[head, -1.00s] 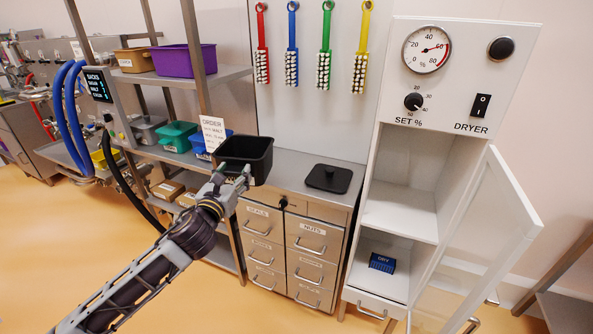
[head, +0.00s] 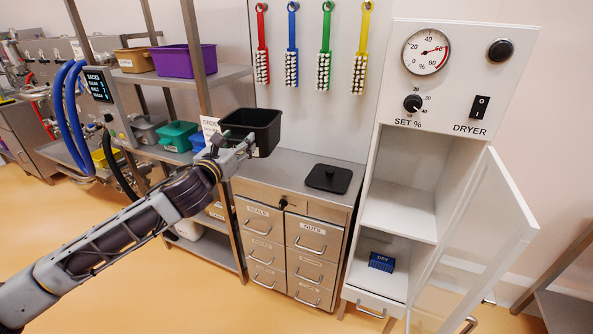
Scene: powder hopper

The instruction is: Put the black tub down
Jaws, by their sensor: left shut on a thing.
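The black tub (head: 262,121) is an open, empty-looking rectangular tub. My left gripper (head: 247,145) is shut on its near side and holds it upright. The tub appears above the left part of the steel drawer cabinet's top (head: 286,172), apart from it. A flat black lid with a knob (head: 328,178) lies on that top, to the right of the tub. My right gripper is not in view.
A shelf rack (head: 205,75) with purple (head: 186,61), brown, green and grey tubs stands at left. The white dryer cabinet (head: 400,211) at right has its door (head: 480,240) open. Brushes hang on the wall. The cabinet top is clear around the lid.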

